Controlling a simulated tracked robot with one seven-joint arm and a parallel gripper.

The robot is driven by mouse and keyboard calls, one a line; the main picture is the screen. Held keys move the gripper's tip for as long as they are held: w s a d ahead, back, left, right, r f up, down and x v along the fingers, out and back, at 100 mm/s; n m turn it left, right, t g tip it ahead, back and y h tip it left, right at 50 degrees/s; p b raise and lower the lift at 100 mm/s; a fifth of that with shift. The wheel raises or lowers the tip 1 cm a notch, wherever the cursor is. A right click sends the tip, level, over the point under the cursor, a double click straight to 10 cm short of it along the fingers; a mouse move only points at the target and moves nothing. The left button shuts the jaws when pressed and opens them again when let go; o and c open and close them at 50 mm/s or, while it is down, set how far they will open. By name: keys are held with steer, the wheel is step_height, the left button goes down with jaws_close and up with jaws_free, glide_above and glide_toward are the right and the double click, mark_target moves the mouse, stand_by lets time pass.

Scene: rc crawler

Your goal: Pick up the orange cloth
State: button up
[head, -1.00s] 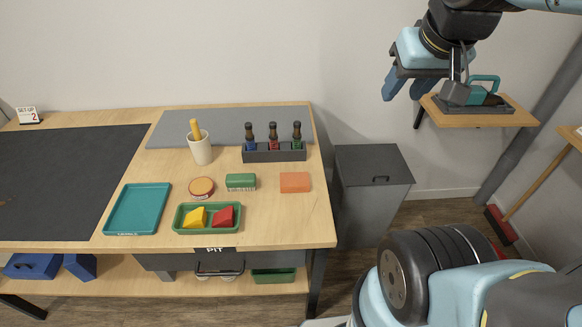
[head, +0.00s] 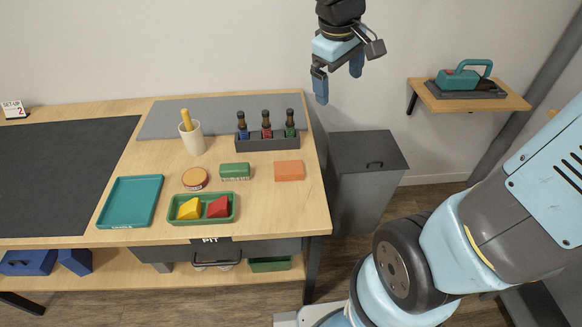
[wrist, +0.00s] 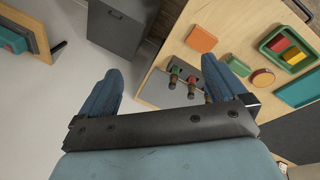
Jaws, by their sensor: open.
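The orange cloth (head: 289,171) is a small folded block lying flat on the right part of the wooden table. It also shows in the wrist view (wrist: 202,39), beyond the fingers and right of centre. My gripper (head: 338,88) is open and empty, high up, behind and to the right of the cloth, near the wall. In the wrist view its two blue fingers (wrist: 162,88) are spread wide with nothing between them.
Left of the cloth are a green brush or block (head: 235,171), a round tin (head: 195,179) and a green tray (head: 201,221) with yellow and red pieces. A bottle rack (head: 268,143) stands behind. A grey bin (head: 367,180) is right of the table (head: 290,211). A wall shelf (head: 470,101) holds a teal tool.

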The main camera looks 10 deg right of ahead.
steer(key=w+a+f+n+g+h, duration=0.2)
steer(key=w+a+f+n, duration=0.35)
steer(key=a+f, duration=0.3)
steer(key=n, duration=0.5)
glide_toward(287, 168)
steer(key=shift+h, duration=0.3)
steer(key=x, duration=0.4)
steer(key=shift+w+d, duration=0.1)
steer(key=shift+d, duration=0.05)
steer(key=shift+a+x, duration=0.15)
steer(key=shift+x, duration=1.15)
steer(key=shift+a+x, duration=0.15)
steer(key=shift+x, duration=1.2)
steer(key=shift+f, duration=0.1)
steer(key=shift+c, duration=0.5)
steer(key=c, duration=1)
steer(key=shift+o, duration=0.2)
